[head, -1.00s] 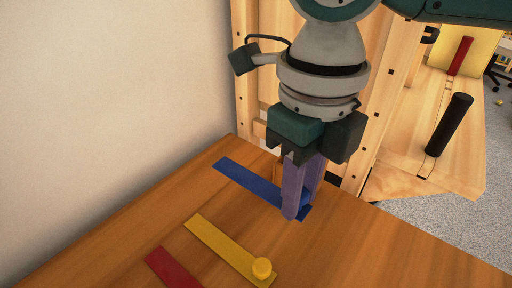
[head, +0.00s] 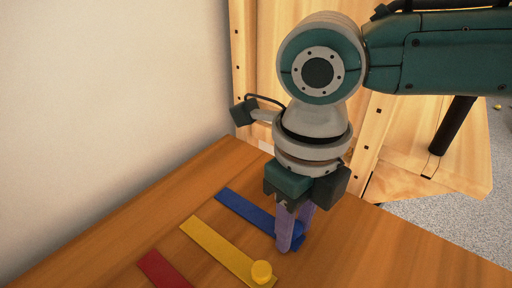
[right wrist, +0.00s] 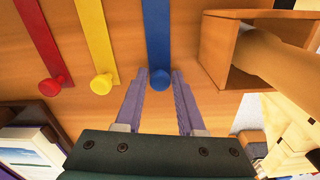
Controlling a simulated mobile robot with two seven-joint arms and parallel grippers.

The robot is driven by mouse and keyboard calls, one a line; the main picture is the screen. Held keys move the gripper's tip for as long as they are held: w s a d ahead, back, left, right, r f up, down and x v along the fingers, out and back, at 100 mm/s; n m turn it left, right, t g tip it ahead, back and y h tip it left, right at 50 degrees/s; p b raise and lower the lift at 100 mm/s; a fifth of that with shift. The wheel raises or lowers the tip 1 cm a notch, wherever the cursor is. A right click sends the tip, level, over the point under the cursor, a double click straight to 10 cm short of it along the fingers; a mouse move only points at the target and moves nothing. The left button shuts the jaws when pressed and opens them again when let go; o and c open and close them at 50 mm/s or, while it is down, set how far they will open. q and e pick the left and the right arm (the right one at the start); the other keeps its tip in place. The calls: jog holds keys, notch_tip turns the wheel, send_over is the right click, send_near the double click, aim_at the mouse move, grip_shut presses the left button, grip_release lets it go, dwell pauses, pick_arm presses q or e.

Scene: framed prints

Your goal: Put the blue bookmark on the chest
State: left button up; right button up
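The blue bookmark (head: 245,212) is a flat strip lying on the brown wooden table top, with a round blue knob at its near end. It also shows in the right wrist view (right wrist: 157,30), with the knob between my fingertips. My right gripper (head: 289,243) points down over that knob end and partly hides it. In the right wrist view its two purple fingers (right wrist: 160,76) are apart, one on each side of the knob, with gaps visible. My left gripper is out of view. I cannot tell which piece of furniture is the chest.
A yellow strip with a knob (head: 221,247) and a red strip (head: 160,270) lie beside the blue one. An open wooden box (right wrist: 238,15) stands close to the right gripper. A light wood piece (head: 415,165) with a black bar (head: 454,125) stands at right.

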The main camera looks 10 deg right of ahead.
jog(key=shift+o, duration=1.2)
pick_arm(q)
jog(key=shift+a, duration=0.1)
pick_arm(e)
jog(key=shift+r, duration=0.1)
